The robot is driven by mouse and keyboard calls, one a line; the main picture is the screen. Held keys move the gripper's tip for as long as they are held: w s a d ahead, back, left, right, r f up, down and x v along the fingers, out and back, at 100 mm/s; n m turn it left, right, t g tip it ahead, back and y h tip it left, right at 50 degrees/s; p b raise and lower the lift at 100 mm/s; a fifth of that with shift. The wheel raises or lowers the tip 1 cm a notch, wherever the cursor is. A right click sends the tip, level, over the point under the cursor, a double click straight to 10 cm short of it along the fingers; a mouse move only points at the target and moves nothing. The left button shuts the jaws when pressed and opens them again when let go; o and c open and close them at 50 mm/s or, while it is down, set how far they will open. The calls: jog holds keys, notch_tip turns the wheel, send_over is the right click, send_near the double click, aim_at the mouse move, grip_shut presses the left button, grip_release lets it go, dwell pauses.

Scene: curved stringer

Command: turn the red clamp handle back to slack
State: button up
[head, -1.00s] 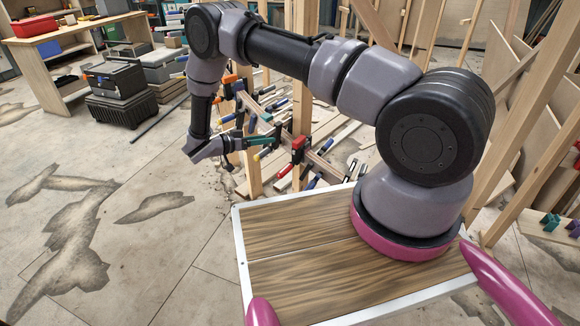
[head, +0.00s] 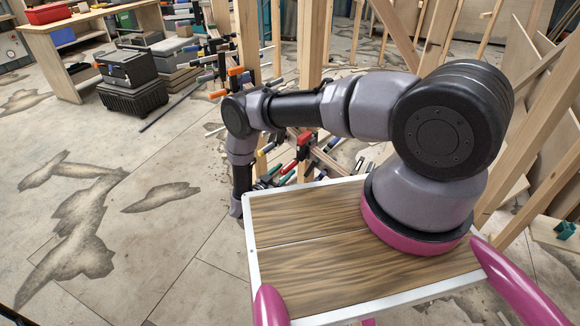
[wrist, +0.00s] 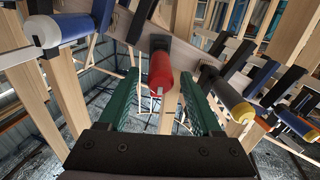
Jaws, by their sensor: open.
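The red clamp handle (wrist: 160,70) is near the centre of the wrist view, its end pointing toward the camera with a thin metal rod below it. Its black clamp body (wrist: 172,46) sits on the pale curved wooden stringer (wrist: 205,62). My gripper (wrist: 160,84) is open, with one green finger on each side of the handle. A gap shows on both sides; whether the handle lies fully between the fingertips in depth is hard to tell. In the head view my arm reaches down among the clamps, and the gripper cannot be made out clearly.
A blue, white-ended handle (wrist: 62,28) is at left in the wrist view. A yellow-ended handle (wrist: 226,96) and blue handles (wrist: 256,78) crowd the right. Wooden posts (head: 248,40) stand around the clamps. Open floor (head: 150,240) lies left in the head view.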

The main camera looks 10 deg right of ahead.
aim_at(290, 166)
jog(key=shift+x, duration=2.1)
grip_shut()
